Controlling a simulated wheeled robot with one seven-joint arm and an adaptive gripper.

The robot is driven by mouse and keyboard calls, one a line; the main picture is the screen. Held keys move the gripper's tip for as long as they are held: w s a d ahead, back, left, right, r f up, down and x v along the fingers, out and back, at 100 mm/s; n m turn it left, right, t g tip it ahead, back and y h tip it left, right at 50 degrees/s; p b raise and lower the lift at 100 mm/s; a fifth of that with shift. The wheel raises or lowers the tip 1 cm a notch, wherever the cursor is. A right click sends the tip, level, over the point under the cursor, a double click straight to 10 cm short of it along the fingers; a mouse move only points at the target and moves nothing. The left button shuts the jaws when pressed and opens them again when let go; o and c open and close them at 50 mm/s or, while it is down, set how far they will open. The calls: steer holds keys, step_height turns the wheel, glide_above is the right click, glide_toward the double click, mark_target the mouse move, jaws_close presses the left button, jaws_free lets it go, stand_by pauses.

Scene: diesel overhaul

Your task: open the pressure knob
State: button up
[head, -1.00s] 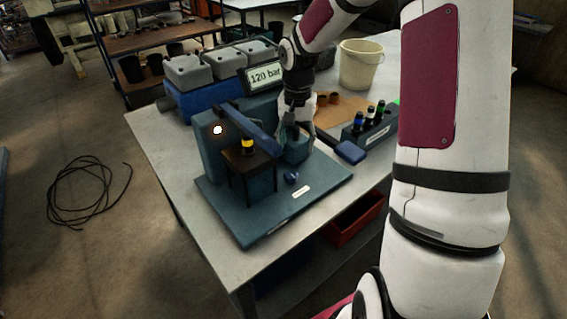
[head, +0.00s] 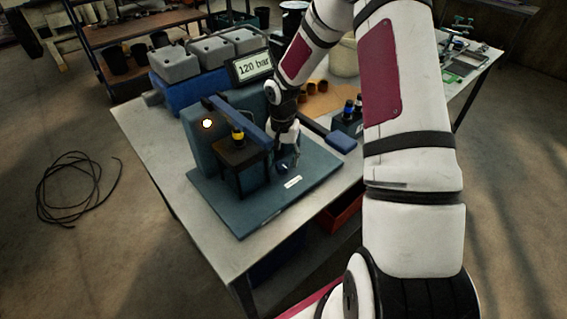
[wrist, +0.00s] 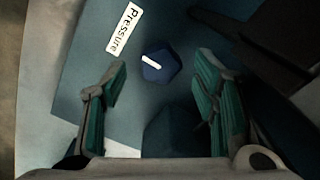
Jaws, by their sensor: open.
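The pressure knob (wrist: 160,63) is a small dark blue knob with a white pointer line. It lies beyond and between my fingertips in the wrist view, beside a white label (wrist: 125,28) reading "Pressure". In the head view the knob (head: 284,168) sits on the blue base plate (head: 232,212), partly hidden by my gripper. My gripper (wrist: 160,82) is open, with green-padded fingers apart on either side of the knob and nothing held. In the head view my gripper (head: 287,157) points down just above the knob; contact cannot be made out.
A display (head: 253,66) reads "120 bar". A blue lever (head: 235,122) and a black stand with a yellow-banded part (head: 238,134) are just left of my gripper. A glowing lamp (head: 207,124) is lit. A blue handle end (head: 341,142) lies to the right.

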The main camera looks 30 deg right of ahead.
steer(key=shift+f, duration=1.2)
steer(key=c, duration=1.1)
steer(key=shift+c, duration=0.2)
